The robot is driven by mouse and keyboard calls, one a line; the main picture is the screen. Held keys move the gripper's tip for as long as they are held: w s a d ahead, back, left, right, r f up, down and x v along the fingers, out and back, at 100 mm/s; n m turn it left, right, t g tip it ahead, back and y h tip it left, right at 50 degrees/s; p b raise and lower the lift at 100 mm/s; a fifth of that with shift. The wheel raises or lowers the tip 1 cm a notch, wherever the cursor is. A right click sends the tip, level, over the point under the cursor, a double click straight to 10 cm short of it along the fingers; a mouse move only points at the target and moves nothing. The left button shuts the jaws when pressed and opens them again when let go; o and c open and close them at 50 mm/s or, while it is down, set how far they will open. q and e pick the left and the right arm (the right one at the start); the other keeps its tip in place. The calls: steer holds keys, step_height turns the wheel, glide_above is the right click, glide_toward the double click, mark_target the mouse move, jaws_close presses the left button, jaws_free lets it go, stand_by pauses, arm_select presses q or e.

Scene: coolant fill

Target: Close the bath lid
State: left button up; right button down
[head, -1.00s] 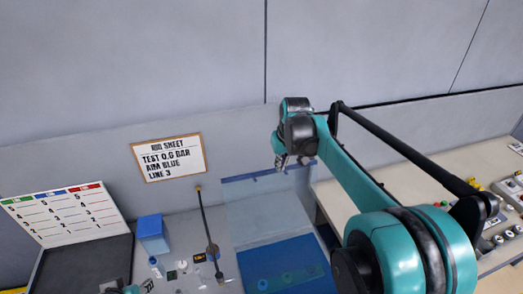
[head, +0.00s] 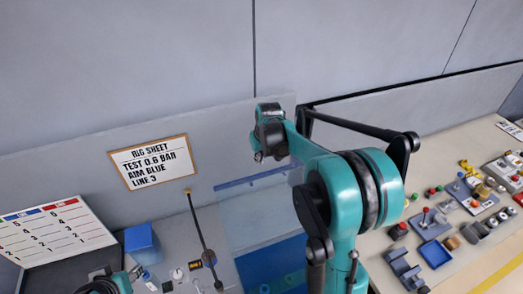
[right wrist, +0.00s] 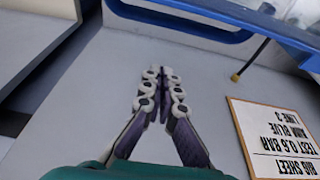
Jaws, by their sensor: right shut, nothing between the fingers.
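The bath lid (head: 240,212) is a clear panel with a blue strip along its top, standing raised behind the blue bath (head: 272,262). My arm hides part of both. My right gripper (head: 258,157) is in front of the wall, near the lid's top edge in the head view. In the right wrist view its fingers (right wrist: 163,72) are together and empty. A blue bar (right wrist: 185,28) shows just beyond the fingertips there, with a visible gap. My left arm shows only in part at the bottom left; its fingers are not visible.
A sign (head: 154,161) hangs on the wall, with a dark rod (head: 202,230) beside the bath. A blue box (head: 142,241) and a chart board (head: 50,233) stand at left. A bench (head: 455,245) at right carries several buttons and small parts.

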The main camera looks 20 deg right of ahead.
arm_select(q)
steer(key=shift+s+r+p, duration=0.1)
steer(key=shift+r+p, duration=0.4)
steer(key=shift+r, duration=0.05)
arm_select(e)
steer(key=s, duration=0.4)
steer(key=shift+a+f, duration=0.1)
arm_select(q)
steer(key=shift+s, duration=0.1)
arm_select(e)
steer(key=shift+s, duration=0.15)
